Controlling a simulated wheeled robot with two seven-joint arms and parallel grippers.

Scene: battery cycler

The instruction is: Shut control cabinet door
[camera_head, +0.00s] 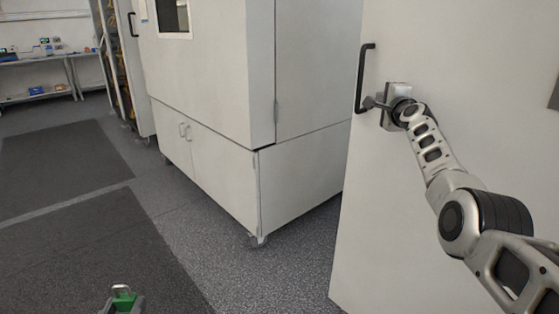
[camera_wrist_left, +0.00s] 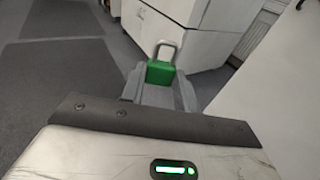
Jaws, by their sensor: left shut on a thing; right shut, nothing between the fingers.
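The cabinet door (camera_head: 455,60) is a large light-grey panel on the right of the head view, with a black vertical bar handle (camera_head: 362,75) near its left edge. My right gripper (camera_head: 371,103) is at the lower end of this handle, its fingers closed. I cannot tell whether it touches the handle or the panel. My left gripper (camera_head: 122,306) is at the bottom left of the head view, shut on a green padlock (camera_wrist_left: 160,72) with a metal shackle. The padlock also shows in the head view (camera_head: 123,296), upright.
A large white cabinet on casters (camera_head: 215,170) stands left of the door, with a gap of speckled floor (camera_head: 290,260) between. Dark mats (camera_head: 90,255) cover the floor at left. A shelf table (camera_head: 35,75) stands at the far left wall.

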